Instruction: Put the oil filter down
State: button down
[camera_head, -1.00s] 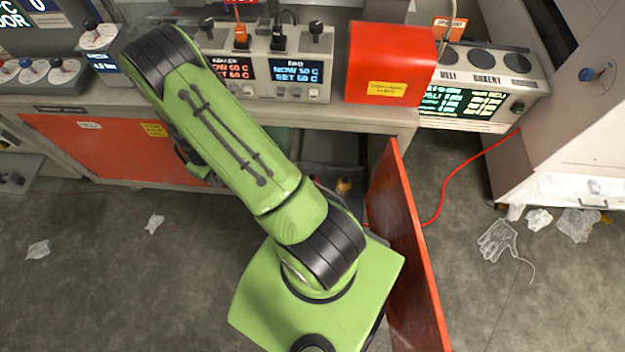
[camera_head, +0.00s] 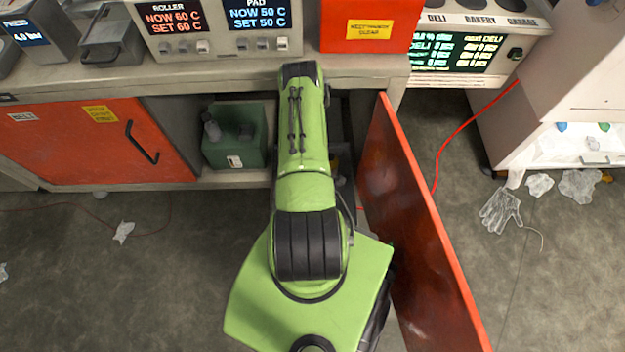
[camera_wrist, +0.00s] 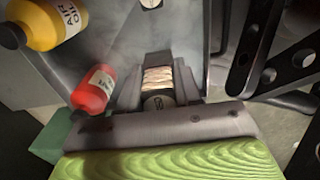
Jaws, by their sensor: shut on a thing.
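The oil filter (camera_wrist: 158,76), with pale pleated sides and a dark end cap, sits between the dark fingers of my gripper (camera_wrist: 158,82) in the wrist view. My gripper is shut on it. In the head view my green arm reaches into the open cabinet under the bench and hides both gripper and filter. A grey surface lies beyond the filter in the wrist view; I cannot tell whether the filter touches it.
In the wrist view a red bottle (camera_wrist: 94,90) and a yellow bottle (camera_wrist: 50,22) lie close on the left; a dark perforated bracket (camera_wrist: 265,50) is on the right. The open red door (camera_head: 415,220) borders the right.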

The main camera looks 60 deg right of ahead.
jog(key=f+b, duration=0.1)
jog(key=f, duration=0.2)
jog(key=f+b, duration=0.1)
jog(key=f, duration=0.3)
jog(key=f+b, duration=0.2)
jog(key=f, duration=0.1)
jog(key=shift+s+f, duration=0.25)
jog(key=shift+s, duration=0.05)
jog(key=shift+f, duration=0.1)
jog(key=c, duration=0.8)
grip_release()
